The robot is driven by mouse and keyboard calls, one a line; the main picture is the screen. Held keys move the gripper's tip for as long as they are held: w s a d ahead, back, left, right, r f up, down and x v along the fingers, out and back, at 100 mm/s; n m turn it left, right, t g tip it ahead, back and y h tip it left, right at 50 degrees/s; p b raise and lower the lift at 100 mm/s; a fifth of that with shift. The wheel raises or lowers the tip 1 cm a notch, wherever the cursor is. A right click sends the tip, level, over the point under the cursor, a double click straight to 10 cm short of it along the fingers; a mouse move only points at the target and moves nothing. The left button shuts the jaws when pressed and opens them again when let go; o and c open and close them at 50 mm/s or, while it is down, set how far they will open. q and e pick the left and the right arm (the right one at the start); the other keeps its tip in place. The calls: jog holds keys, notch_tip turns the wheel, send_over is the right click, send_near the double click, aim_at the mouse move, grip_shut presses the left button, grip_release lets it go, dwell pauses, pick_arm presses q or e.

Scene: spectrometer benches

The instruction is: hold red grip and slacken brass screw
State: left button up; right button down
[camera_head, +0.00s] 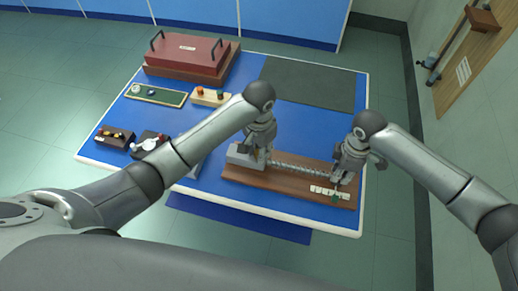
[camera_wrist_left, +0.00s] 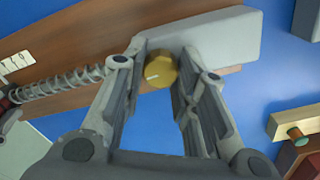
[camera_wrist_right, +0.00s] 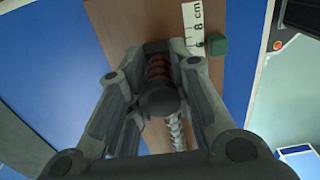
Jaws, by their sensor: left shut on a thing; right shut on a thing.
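A wooden board (camera_head: 262,182) carries a grey block (camera_head: 240,158) at its left end and a coiled spring (camera_head: 300,170) running right. My left gripper (camera_head: 258,158) is at the grey block. In the left wrist view its fingers are shut on the brass screw (camera_wrist_left: 157,70), a round knob against the grey block (camera_wrist_left: 225,38). My right gripper (camera_head: 344,174) is at the spring's other end. In the right wrist view its fingers are shut around the red grip (camera_wrist_right: 158,66), a ribbed dark-red piece partly hidden behind a dark round end. The grip is hidden in the head view.
A white centimetre scale (camera_head: 325,191) lies on the board, with a small green block (camera_wrist_right: 214,43) beside it. A red case (camera_head: 190,55), a dark mat (camera_head: 310,83) and small dark boxes (camera_head: 115,137) stand on the blue table (camera_head: 235,105).

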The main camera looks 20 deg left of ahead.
pick_arm(q)
jog(key=n, duration=0.4)
jog(key=shift+w+a+r+n, duration=0.1)
jog(key=shift+w+n, duration=0.1)
jog(key=shift+n, duration=0.1)
dwell(0.3)
jog(key=o, duration=1)
notch_tip(320, 180, up, 9)
jog(key=shift+f, duration=0.15)
jog(key=shift+r, duration=1.6)
